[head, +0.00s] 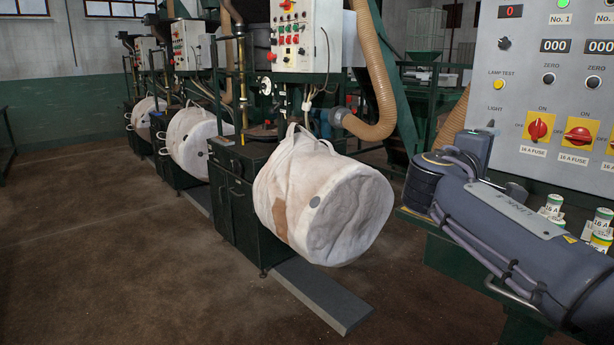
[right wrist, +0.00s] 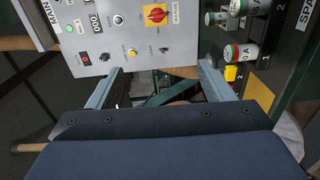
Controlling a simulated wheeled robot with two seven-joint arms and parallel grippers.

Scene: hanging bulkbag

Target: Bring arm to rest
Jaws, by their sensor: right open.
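My right arm (head: 520,230) reaches in from the right in the head view, in front of the grey control panel (head: 545,75). Its fingers cannot be made out clearly there. In the right wrist view my right gripper (right wrist: 161,70) shows two fingers spread wide apart with nothing held between them. The control panel (right wrist: 120,40) shows beyond the fingers in that view. My left gripper is in neither view.
A white bulk bag (head: 325,205) hangs tilted at the middle machine, with more bags (head: 200,142) behind. Several labelled fuses (head: 601,225) stand beside my right arm; fuses (right wrist: 238,52) also show in the right wrist view. The brown floor (head: 110,250) at left is clear.

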